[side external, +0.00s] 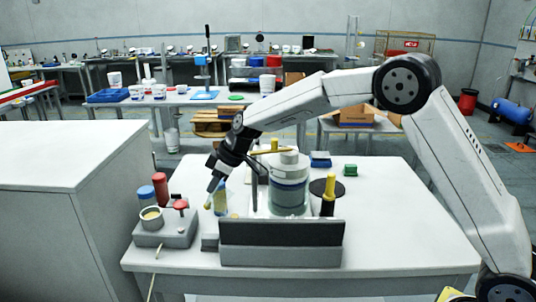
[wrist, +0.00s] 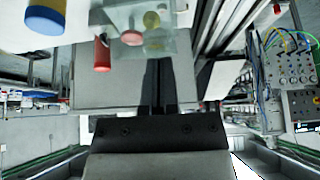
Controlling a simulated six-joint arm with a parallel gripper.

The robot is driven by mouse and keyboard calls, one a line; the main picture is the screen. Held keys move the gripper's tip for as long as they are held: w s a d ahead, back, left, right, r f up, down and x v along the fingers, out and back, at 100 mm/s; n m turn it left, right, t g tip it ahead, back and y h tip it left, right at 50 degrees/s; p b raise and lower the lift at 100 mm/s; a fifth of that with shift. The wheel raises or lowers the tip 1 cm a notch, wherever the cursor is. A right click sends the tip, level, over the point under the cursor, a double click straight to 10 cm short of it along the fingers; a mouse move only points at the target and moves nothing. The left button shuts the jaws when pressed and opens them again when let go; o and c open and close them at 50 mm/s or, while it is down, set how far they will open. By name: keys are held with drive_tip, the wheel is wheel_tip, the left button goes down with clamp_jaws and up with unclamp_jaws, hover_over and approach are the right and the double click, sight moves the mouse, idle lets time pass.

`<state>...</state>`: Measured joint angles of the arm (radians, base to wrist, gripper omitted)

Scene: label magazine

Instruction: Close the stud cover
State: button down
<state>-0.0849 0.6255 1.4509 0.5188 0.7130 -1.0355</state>
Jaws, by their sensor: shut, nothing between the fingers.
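My gripper (side external: 211,190) points down and to the left, above the left part of the white table, with its fingers together and empty. In the wrist view the dark fingers (wrist: 158,66) point toward a pale grey box with a red knob (wrist: 132,38) and a yellowish round part (wrist: 152,20). In the side view a grey box (side external: 168,232) at the table's left has a round cup (side external: 151,217) and a red knob (side external: 181,204) on top. I cannot tell which part is the stud cover or whether it is open. A blue-and-yellow cylinder (side external: 220,200) stands just behind my gripper.
A large white-and-grey jar (side external: 289,185) stands mid-table behind a black panel (side external: 281,233). Right of it is a yellow post (side external: 328,195) through a black disc. The table's right side is clear.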

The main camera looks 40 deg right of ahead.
sight(212, 196)
drive_tip(key=shift+s+d+t+y, duration=0.55)
drive_tip(key=shift+t+y, duration=0.15)
idle(1.0)
drive_tip(key=shift+s+d+t+y, duration=0.65)
drive_tip(key=shift+t+y, duration=0.15)
drive_tip(key=shift+s+d, duration=0.15)
drive_tip(key=s+d+f, duration=0.3)
drive_tip(key=shift+s+d+f, duration=0.35)
drive_tip(key=shift+s+f, duration=0.05)
drive_tip(key=shift+s+d+f, duration=0.15)
drive_tip(key=shift+f, duration=0.4)
drive_tip(key=shift+s+d+f, duration=0.15)
drive_tip(key=shift+d+f, duration=0.05)
drive_tip(key=shift+f, duration=0.35)
drive_tip(key=shift+s+d+f, duration=0.15)
drive_tip(key=shift+f, duration=0.4)
